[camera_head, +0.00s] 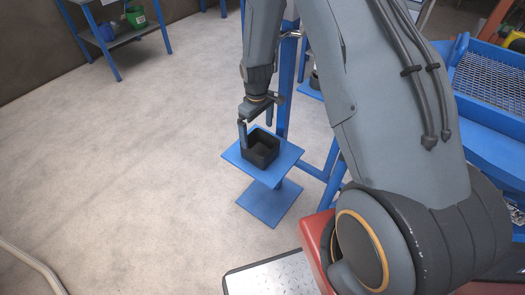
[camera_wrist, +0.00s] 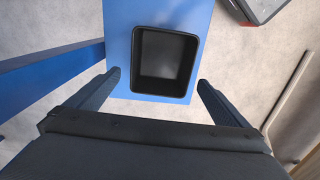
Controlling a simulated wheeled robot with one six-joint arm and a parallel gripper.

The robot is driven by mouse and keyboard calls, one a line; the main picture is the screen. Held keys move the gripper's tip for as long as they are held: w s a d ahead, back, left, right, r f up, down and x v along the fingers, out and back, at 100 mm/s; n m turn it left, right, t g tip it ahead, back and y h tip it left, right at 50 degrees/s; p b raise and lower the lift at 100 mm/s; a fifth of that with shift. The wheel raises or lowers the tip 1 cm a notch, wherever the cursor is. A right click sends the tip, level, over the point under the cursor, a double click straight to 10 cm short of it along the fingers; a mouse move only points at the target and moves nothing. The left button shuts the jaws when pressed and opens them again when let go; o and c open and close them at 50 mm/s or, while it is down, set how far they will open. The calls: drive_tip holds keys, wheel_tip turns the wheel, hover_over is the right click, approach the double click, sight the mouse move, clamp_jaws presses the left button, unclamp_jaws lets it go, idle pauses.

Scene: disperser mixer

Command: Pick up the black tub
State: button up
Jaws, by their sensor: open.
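The black tub (camera_head: 262,150) is a small open-topped square box. It sits upright on a small blue stand (camera_head: 285,163). In the wrist view the tub (camera_wrist: 163,62) appears from above, empty inside, on the blue top (camera_wrist: 118,30). My gripper (camera_head: 255,127) is just above and at the tub in the head view, pointing down. In the wrist view my gripper (camera_wrist: 158,82) is open, with one finger low on the left and one low on the right of the tub. Neither finger visibly touches it, and nothing is held.
A blue post (camera_head: 286,90) and blue frame rails stand right behind the stand. A blue mesh-topped table (camera_head: 490,80) is at the right. A blue shelf (camera_head: 125,38) with a green bucket (camera_head: 136,16) is at the far left. The floor left of the stand is clear.

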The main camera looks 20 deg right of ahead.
sight(260, 154)
drive_tip(key=shift+s+d+f, duration=0.1)
drive_tip(key=shift+s+f, duration=0.1)
drive_tip(key=shift+f, duration=1.4)
drive_tip(key=shift+s+d+f, duration=0.15)
drive_tip(key=shift+f, duration=1.4)
drive_tip(key=shift+s+d+f, duration=0.1)
drive_tip(key=shift+s+f, duration=0.1)
drive_tip(key=shift+f, duration=1.4)
drive_tip(key=c, duration=1.1)
drive_tip(key=shift+r, duration=0.1)
